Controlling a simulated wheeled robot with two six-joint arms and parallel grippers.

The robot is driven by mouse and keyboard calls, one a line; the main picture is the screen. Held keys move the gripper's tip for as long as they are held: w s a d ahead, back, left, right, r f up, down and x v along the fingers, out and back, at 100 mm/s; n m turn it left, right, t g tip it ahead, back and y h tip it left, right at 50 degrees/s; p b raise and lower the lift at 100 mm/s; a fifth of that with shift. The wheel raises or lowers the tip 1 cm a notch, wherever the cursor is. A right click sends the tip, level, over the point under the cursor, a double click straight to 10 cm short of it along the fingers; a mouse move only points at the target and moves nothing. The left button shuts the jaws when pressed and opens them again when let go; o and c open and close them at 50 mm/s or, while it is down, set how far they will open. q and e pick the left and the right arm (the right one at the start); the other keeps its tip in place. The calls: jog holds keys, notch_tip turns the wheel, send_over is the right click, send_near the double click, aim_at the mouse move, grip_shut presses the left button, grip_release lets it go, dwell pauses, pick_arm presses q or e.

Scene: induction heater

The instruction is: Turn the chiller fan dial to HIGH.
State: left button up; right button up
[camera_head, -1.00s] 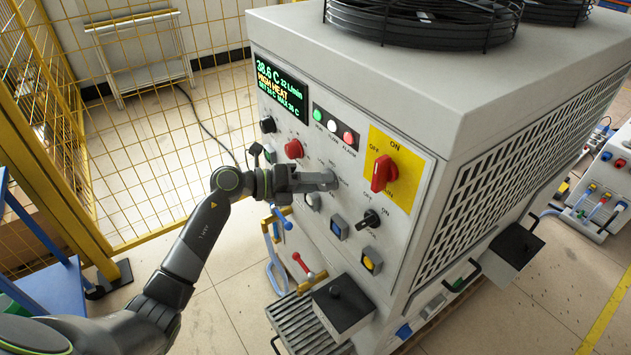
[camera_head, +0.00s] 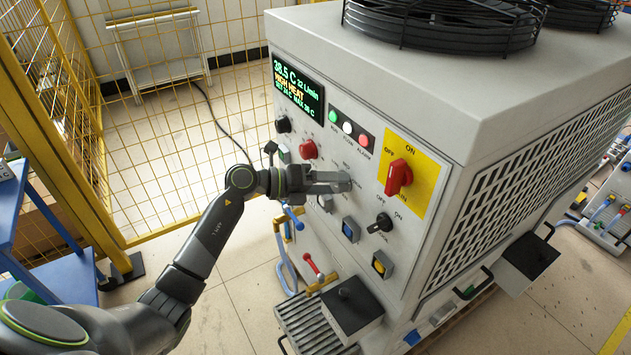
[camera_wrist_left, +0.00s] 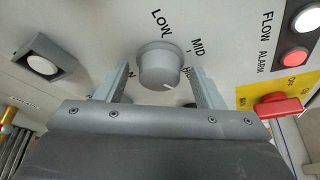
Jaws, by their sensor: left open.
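The chiller fan dial is a grey round knob (camera_wrist_left: 161,66) on the chiller's pale panel, with LOW, MID and a partly hidden HIGH printed around it. A short white mark shows near the lower right of its face. My left gripper (camera_wrist_left: 164,82) is open, with one finger on each side of the dial. I cannot tell if the fingers touch it. In the head view my left gripper (camera_head: 330,182) is in front of the panel and hides the dial. My right gripper is not in view.
A red rotary switch (camera_head: 398,178) on a yellow plate is right of the gripper. A red button (camera_head: 308,149), a black switch (camera_head: 382,222) and a blue button (camera_head: 350,229) surround it. The display (camera_head: 298,90) reads 38.5 C. A yellow mesh fence (camera_head: 165,110) stands left.

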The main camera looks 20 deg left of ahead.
pick_arm(q)
jog(key=b+v, duration=0.2)
jog(key=v, duration=1.5)
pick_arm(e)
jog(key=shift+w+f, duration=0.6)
